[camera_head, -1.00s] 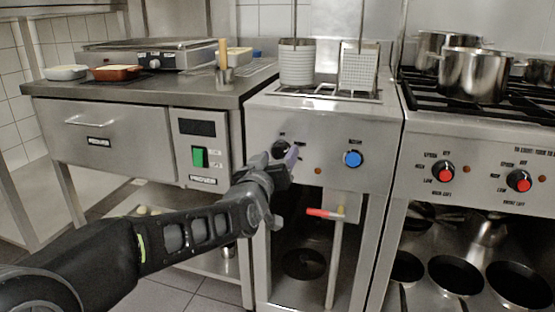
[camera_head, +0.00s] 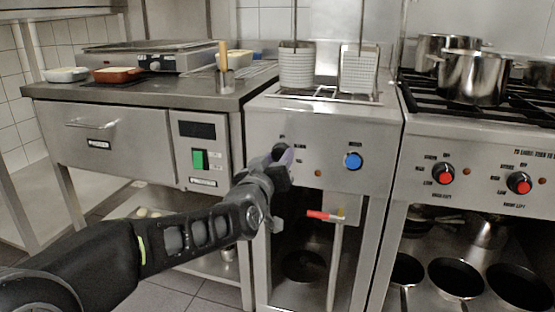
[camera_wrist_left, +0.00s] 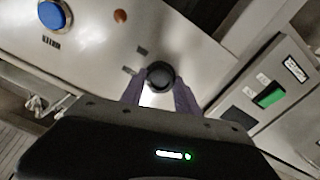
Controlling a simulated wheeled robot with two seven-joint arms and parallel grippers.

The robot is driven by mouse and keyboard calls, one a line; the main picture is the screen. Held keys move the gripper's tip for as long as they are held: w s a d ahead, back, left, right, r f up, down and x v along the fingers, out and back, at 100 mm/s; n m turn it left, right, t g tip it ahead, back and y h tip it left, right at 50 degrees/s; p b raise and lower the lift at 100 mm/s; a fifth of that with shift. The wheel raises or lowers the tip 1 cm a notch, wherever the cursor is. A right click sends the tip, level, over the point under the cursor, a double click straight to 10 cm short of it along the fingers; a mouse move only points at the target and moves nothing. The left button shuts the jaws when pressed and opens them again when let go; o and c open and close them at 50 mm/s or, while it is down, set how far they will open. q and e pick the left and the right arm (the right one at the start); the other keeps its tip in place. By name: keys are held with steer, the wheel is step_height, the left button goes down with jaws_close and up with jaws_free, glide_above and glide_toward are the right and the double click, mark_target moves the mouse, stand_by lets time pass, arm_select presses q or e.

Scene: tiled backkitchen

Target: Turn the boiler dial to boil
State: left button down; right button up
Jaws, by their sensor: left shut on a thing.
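The boiler dial is a round black knob on the steel front panel, left of a blue button (camera_head: 353,160). In the head view my left gripper (camera_head: 285,158) is at this knob and covers most of it. In the left wrist view the dial (camera_wrist_left: 160,74) sits between the two purple fingers of the left gripper (camera_wrist_left: 159,92), which is shut on it. The dial's markings are too small to read. My right gripper is not in view.
A red-handled valve (camera_head: 322,214) is below the panel. A steel cabinet with a green switch (camera_head: 199,159) stands to the left. A stove with red knobs (camera_head: 443,173) stands to the right. Baskets (camera_head: 297,66) hang above the boiler.

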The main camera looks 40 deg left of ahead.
arm_select(q)
steer(key=shift+m, duration=0.3)
steer(key=m+p, duration=0.1)
steer(key=m, duration=0.4)
steer(key=shift+m, duration=0.4)
steer(key=m+p, duration=0.1)
steer(key=m, duration=0.4)
steer(key=shift+m, duration=0.3)
steer(key=c, duration=0.9)
jaws_free()
